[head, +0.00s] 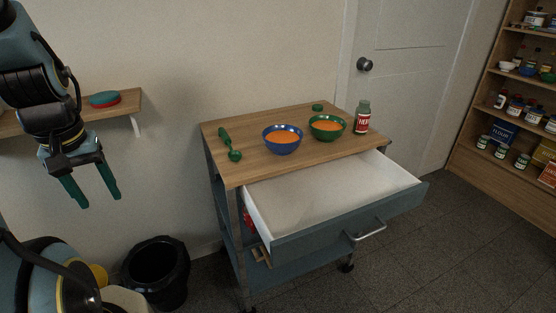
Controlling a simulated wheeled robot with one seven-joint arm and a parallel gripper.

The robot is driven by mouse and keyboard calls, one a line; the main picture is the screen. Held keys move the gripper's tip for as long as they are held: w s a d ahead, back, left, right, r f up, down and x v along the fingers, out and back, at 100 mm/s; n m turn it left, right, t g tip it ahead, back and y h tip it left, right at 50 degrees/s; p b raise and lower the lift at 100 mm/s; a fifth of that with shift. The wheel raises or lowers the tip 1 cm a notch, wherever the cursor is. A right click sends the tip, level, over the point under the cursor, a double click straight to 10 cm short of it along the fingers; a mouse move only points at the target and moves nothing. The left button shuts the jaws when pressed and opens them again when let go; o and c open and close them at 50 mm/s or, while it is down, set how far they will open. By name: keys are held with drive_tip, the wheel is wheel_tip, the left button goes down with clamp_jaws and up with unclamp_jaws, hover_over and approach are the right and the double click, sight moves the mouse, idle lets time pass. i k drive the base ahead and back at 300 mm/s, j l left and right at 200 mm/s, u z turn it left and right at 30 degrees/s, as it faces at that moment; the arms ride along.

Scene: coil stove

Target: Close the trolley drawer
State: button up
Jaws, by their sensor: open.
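The trolley (224,175) has a wooden top and a blue-grey metal frame. Its drawer (290,241) is pulled well out toward the front right, showing a pale, empty-looking inside. A silver bar handle (371,230) is on the drawer's front face. My gripper (92,204) hangs at the left of the head view with its two green fingers apart and pointing down. It is empty, left of the trolley and away from the drawer.
On the trolley top are a blue bowl (282,146), a green bowl (327,134), a green ladle (234,155) and a herb jar (362,124). A black bin (150,295) stands left of the trolley. Shelves (480,130) stand at right. Floor (440,260) before the drawer is clear.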

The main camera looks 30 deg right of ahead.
sight(297, 214)
drive_tip(key=k+l+z, duration=0.1)
drive_tip(key=z, duration=0.25)
drive_tip(key=k+l+z, duration=0.1)
drive_tip(key=l+z, duration=0.4)
drive_tip(key=z, duration=0.25)
drive_tip(key=k, duration=0.05)
